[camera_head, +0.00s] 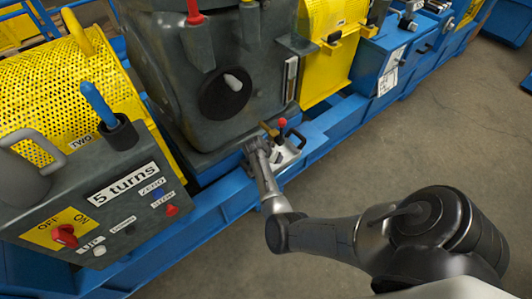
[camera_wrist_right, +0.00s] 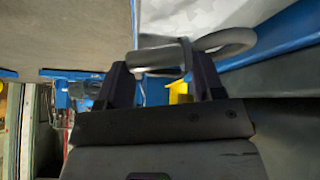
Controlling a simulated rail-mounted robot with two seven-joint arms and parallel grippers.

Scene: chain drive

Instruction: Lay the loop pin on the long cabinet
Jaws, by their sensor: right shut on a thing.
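My right gripper (camera_head: 260,150) is at the white block with a red-knobbed lever, beside the blue rail below the grey machine housing. In the right wrist view, my right gripper (camera_wrist_right: 165,82) has a grey bar with a curved loop, the loop pin (camera_wrist_right: 228,40), between its fingers. It is shut on this pin. The loop lies beyond the fingertips to the upper right. In the head view a dark loop (camera_head: 297,137) shows next to the white block, but I cannot tell whether it is the same pin. I cannot tell which surface is the long cabinet. My left gripper is not in view.
The red-knobbed lever (camera_head: 282,122) stands close to my right gripper. A grey control box (camera_head: 110,185) marked "5 turns" is at the left. Yellow mesh guards (camera_head: 325,70) and blue cabinets (camera_head: 385,60) line the machine. The floor (camera_head: 440,130) at right is clear.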

